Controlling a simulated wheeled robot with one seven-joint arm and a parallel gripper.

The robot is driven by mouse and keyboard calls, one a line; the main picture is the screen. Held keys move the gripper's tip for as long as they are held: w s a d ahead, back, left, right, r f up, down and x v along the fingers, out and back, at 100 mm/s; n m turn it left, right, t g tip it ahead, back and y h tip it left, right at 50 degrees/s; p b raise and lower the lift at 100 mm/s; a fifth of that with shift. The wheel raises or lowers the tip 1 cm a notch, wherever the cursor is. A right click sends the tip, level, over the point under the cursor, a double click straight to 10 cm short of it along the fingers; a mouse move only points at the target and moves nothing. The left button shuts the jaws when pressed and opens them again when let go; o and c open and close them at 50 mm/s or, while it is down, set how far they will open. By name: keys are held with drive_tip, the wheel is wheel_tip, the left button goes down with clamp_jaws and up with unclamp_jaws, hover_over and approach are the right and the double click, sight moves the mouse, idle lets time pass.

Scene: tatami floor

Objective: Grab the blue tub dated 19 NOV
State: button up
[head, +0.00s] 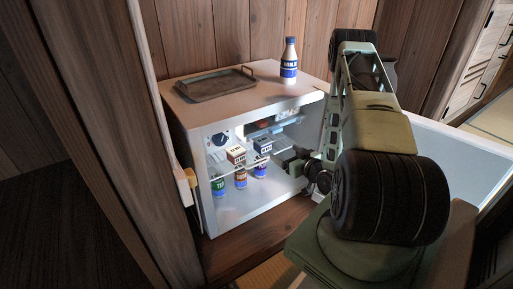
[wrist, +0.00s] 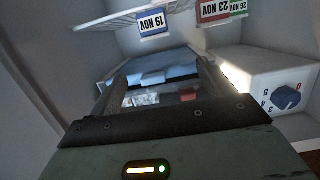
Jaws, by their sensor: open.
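The blue tub dated 19 NOV (wrist: 152,23) shows at the top of the wrist view, upside down, on a wire shelf. In the head view a blue-and-white block (head: 262,145) on the shelf of the open fridge appears to be the same tub; its date is too small to read there. My gripper (head: 287,166) is at the fridge opening, to its right and a little lower in the picture. In the wrist view my gripper (wrist: 158,88) has its two dark fingers apart with nothing held between them; the tub is beyond them.
A red tub dated 23 NOV (wrist: 213,10) and a green-labelled one dated 28 NOV (wrist: 238,8) stand beside it. A dial (head: 219,139) is on the inner left wall. A tray (head: 216,84) and milk bottle (head: 289,62) are on top.

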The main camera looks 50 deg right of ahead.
drive_tip(key=b, duration=0.4)
approach(264, 141)
drive_tip(key=w, duration=0.4)
drive_tip(key=w+b, duration=0.1)
drive_tip(key=w+d+f+b, duration=0.1)
drive_tip(key=b, duration=0.1)
drive_tip(key=w+d+f+b, duration=0.1)
drive_tip(key=w, duration=0.1)
drive_tip(key=shift+d, duration=0.1)
drive_tip(key=shift+w+d+r+b, duration=0.15)
drive_tip(key=shift+w+b, duration=0.2)
drive_tip(key=shift+w, duration=0.2)
drive_tip(key=c, duration=1.2)
